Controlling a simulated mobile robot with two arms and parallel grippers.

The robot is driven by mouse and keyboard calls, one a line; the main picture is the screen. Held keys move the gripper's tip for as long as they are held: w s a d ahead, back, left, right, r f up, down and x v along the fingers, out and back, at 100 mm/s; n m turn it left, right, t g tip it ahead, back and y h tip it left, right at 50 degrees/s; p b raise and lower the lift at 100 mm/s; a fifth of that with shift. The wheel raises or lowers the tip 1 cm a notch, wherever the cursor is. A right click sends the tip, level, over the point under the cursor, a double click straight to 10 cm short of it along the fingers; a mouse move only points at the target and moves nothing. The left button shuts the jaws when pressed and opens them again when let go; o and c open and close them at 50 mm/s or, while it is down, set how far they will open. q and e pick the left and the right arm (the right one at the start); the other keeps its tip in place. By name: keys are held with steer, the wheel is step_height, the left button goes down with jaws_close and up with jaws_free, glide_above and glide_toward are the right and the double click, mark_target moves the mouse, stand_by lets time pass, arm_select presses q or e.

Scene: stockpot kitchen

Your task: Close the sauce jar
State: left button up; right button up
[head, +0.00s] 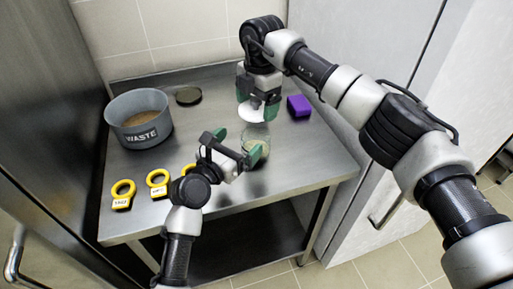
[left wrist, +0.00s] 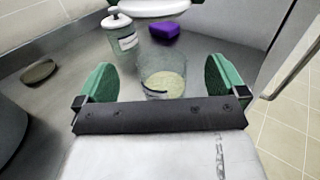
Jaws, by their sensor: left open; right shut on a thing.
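The sauce jar is a clear open-topped glass (head: 256,148) with pale beige contents, on the steel table near its right part. It also shows in the left wrist view (left wrist: 163,85), between and beyond the green fingertips. My left gripper (head: 236,148) is open, its fingers on either side of the jar's near side; whether they touch the glass I cannot tell. My right gripper (head: 257,101) is shut on a white round lid (head: 250,113), above and behind the jar, apart from it. A white disc, apparently this lid, shows at the top of the left wrist view (left wrist: 155,8).
A grey pot marked WASTE (head: 138,132) stands at the left, a dark disc (head: 188,96) at the back. A purple block (head: 299,106) lies at the right. A white-topped labelled jar (left wrist: 124,36) stands behind the sauce jar. Yellow ring-shaped tags (head: 157,180) line the front.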

arm_select(q)
glide_toward(263, 134)
arm_select(e)
steer(key=shift+s+a+r, duration=0.1)
steer(key=shift+s, duration=0.05)
arm_select(q)
steer(key=x, duration=0.5)
steer(key=shift+w+d+f, duration=0.1)
steer(key=shift+w, duration=0.1)
steer(key=c, duration=1.1)
arm_select(e)
steer(key=shift+f, duration=2.5)
steer(key=shift+f, duration=0.9)
steer(key=shift+f, duration=0.6)
